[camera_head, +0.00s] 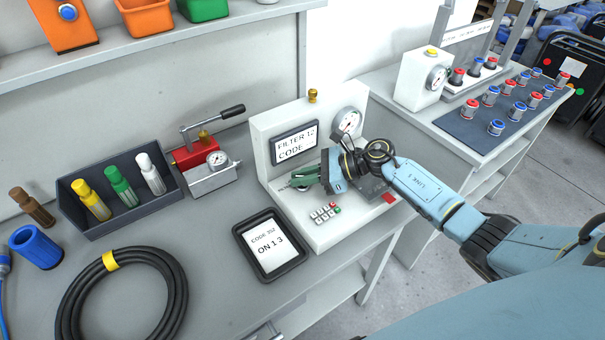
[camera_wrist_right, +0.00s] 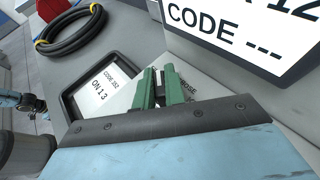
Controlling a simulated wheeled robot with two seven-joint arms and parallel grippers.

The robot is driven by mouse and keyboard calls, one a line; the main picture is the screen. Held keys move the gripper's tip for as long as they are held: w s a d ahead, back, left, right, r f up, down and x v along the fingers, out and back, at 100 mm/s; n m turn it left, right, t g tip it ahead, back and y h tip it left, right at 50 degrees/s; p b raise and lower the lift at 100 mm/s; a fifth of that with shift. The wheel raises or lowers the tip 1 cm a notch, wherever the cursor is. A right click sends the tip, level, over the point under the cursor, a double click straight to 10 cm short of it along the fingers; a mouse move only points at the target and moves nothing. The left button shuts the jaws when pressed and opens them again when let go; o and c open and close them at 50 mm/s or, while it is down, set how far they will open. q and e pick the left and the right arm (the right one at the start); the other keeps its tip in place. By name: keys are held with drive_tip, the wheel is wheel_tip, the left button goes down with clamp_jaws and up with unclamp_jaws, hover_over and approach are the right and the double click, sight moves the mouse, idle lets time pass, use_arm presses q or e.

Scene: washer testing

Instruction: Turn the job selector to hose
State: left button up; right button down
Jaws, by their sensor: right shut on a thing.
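The white test unit (camera_head: 262,140) stands on the grey bench, with a screen (camera_head: 294,143) reading "FILTER 12" and "CODE" and a round gauge (camera_head: 347,121). My right gripper (camera_head: 303,178) is low in front of the screen. Its green fingers also show in the wrist view (camera_wrist_right: 166,88), shut on a small dark part between them, which I take to be the job selector. The fingers hide most of it, so its pointing direction cannot be read. Printed letters, seemingly "HOSE" (camera_wrist_right: 188,87), show beside the fingers. My left gripper is not in the head view.
A keypad (camera_head: 325,213) and a red patch (camera_head: 390,198) are on the unit's base. A black-framed card (camera_head: 269,271) reads "ON 1 3". A black hose coil (camera_head: 74,300), a tray (camera_head: 98,233) of coloured cylinders and a red-and-grey pump (camera_head: 212,181) are left.

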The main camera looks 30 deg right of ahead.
drive_tip(key=m+t+h+p, duration=0.2)
drive_tip(key=m+h+p, duration=0.1)
drive_tip(key=p, duration=0.2)
drive_tip(key=m+t+h+p, duration=0.2)
drive_tip(key=m+h+p, duration=0.1)
drive_tip(key=m+p, duration=0.1)
drive_tip(key=m+t+h+p, duration=0.2)
drive_tip(key=m+h+p, duration=0.1)
drive_tip(key=h+p, duration=0.1)
drive_tip(key=shift+a+r+m+t+p, duration=0.2)
drive_tip(key=shift+m+t+p, duration=0.15)
drive_tip(key=shift+p, duration=0.55)
drive_tip(key=shift+d+f+m+h+p, duration=0.1)
drive_tip(key=shift+m+h+p, duration=0.35)
drive_tip(key=shift+m+h, duration=0.35)
drive_tip(key=shift+f+m+h, duration=0.1)
drive_tip(key=shift+m+h, duration=0.95)
drive_tip(key=shift+h, duration=0.25)
drive_tip(key=c, duration=1.5)
unclamp_jaws()
drive_tip(key=shift+p, duration=0.3)
drive_tip(key=shift+o, duration=0.2)
drive_tip(key=shift+d, duration=0.1)
